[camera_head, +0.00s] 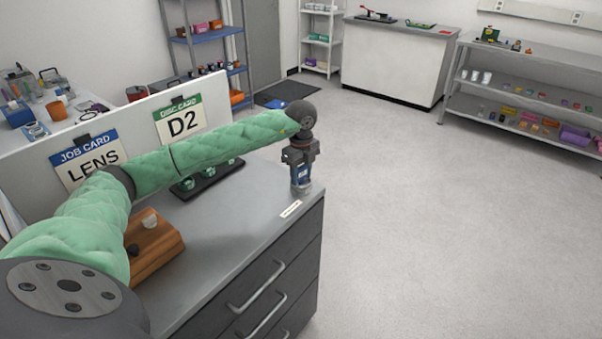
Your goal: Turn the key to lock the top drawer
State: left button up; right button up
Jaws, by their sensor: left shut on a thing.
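The grey drawer cabinet stands at the lower middle, with the top drawer (295,260) flush with its front and a bar handle (256,288) on it. My left gripper (301,187) points straight down at the far right corner of the cabinet top, beside a small white label (290,209). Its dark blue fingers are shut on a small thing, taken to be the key. The key and its lock are hidden by the fingers, so I cannot tell how far the key is turned. My right gripper is out of view.
A wooden block (160,245) and a dark tray with green holders (205,182) sit on the cabinet top, partly behind my left arm. A white panel bears a LENS card (90,160) and a D2 card (180,122). The floor (430,220) at right is clear.

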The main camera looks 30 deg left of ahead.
pick_arm(q)
jog(key=shift+n, duration=0.4)
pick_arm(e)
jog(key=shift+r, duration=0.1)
pick_arm(q)
jog(key=shift+n, duration=1)
jog(key=o, duration=1.1)
jog(key=shift+c, duration=0.2)
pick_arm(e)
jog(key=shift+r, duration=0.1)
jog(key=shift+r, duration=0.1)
pick_arm(q)
notch_tip(320, 180, up, 7)
jog(key=shift+f+b, duration=0.15)
jog(key=shift+b, duration=0.85)
jog(key=shift+r, duration=0.55)
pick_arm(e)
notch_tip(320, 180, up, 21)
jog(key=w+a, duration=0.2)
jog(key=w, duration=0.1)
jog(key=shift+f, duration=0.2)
